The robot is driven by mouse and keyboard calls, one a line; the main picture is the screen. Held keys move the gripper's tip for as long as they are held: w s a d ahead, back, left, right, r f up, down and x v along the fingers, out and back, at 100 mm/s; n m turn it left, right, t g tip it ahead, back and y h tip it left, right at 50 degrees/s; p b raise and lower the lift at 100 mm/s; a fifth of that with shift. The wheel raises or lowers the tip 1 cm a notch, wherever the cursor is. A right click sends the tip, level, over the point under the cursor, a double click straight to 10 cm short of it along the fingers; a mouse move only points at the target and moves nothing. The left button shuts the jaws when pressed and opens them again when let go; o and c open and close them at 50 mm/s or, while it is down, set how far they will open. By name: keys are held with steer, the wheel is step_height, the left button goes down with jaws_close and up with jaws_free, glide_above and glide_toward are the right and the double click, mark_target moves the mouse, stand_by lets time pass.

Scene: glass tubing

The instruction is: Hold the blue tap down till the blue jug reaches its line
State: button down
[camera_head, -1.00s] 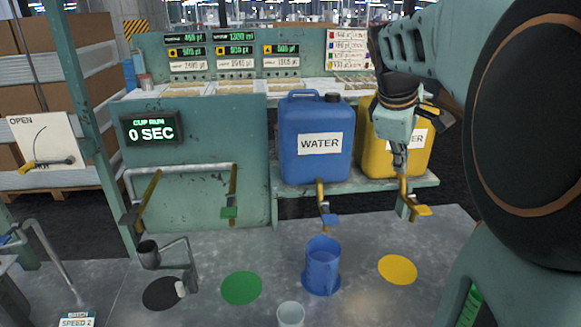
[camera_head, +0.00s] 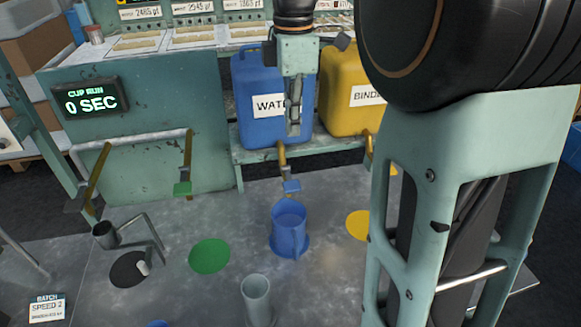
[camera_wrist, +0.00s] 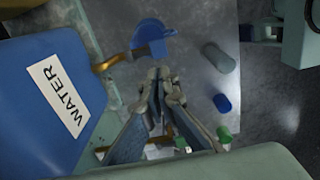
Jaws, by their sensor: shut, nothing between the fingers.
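The blue tap (camera_head: 291,186) sticks out on a brass pipe below the blue WATER container (camera_head: 258,85). The blue jug (camera_head: 289,242) stands upright on the bench beneath the tap. Its fill level and line cannot be made out. My gripper (camera_head: 293,132) is shut and empty, pointing down in front of the container, above the tap and apart from it. In the wrist view the shut fingers (camera_wrist: 160,78) are near the brass pipe (camera_wrist: 112,63), with the blue jug (camera_wrist: 155,32) beyond them.
A yellow container (camera_head: 345,90) stands right of the blue one. A green tap (camera_head: 182,188) hangs at left. A grey cup (camera_head: 256,298) stands in front of the jug. A green disc (camera_head: 209,256) and a yellow disc (camera_head: 358,225) mark the bench. The display (camera_head: 90,98) reads 0 SEC.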

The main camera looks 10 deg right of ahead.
mark_target(293, 185)
step_height(293, 185, down, 14)
steer(key=shift+p, duration=0.3)
stand_by(0.5)
